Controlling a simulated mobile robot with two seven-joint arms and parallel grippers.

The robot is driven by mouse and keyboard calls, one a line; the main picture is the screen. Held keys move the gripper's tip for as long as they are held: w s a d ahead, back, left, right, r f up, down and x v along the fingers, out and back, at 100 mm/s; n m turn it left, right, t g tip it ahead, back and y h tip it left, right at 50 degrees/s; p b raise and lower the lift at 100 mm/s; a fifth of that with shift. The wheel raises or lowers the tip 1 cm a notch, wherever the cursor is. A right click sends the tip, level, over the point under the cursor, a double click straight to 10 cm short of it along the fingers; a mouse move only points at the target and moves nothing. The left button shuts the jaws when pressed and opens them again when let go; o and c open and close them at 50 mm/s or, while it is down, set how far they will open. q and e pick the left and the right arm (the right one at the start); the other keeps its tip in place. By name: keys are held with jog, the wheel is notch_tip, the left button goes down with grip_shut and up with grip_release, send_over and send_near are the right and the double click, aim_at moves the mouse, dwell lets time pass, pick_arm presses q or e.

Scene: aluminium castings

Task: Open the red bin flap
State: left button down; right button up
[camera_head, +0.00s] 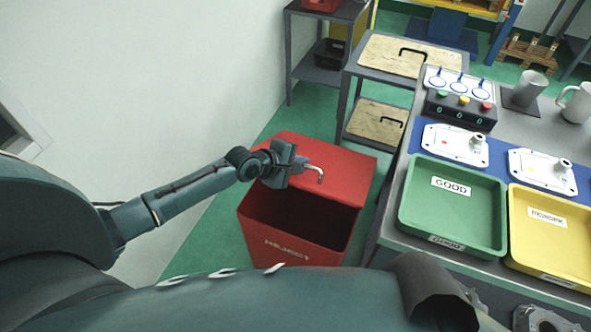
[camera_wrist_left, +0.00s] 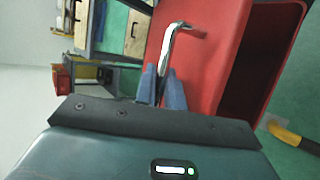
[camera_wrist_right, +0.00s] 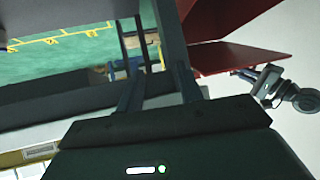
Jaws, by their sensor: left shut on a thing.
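The red bin (camera_head: 290,250), marked REJECT, stands on the floor left of the worktable. Its red flap (camera_head: 345,178) is partly raised, with the dark opening showing in front of and below it. My left gripper (camera_head: 301,164) is shut on the bent metal handle (camera_head: 319,174) of the flap; the left wrist view shows the handle (camera_wrist_left: 172,45) rising from between the fingers (camera_wrist_left: 161,88). My right gripper (camera_wrist_right: 158,85) is open and empty, and shows only in its own wrist view. That view also shows the tilted red flap (camera_wrist_right: 240,60) near my left gripper (camera_wrist_right: 265,85).
The worktable at right carries a green GOOD tray (camera_head: 405,215), a yellow REWORK tray (camera_head: 516,225), castings (camera_head: 455,146), a button box (camera_head: 460,110) and mugs (camera_head: 575,103). A cart (camera_head: 385,55) stands behind the bin. A white wall (camera_head: 150,90) runs along the left.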

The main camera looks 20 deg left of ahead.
pick_arm(q)
jog(key=w+r+p, duration=0.1)
jog(key=w+r, duration=0.1)
jog(key=r, duration=0.1)
jog(key=shift+w+g+p, duration=0.1)
jog(key=shift+g+p, duration=0.3)
jog(key=shift+w+r, duration=0.15)
jog(key=shift+w, duration=0.1)
pick_arm(e)
jog(key=shift+s+d+r+g, duration=0.2)
jog(key=shift+d+r+g, duration=0.1)
jog(key=shift+d+r, duration=0.1)
jog(key=shift+s, duration=0.1)
jog(key=shift+c, duration=0.2)
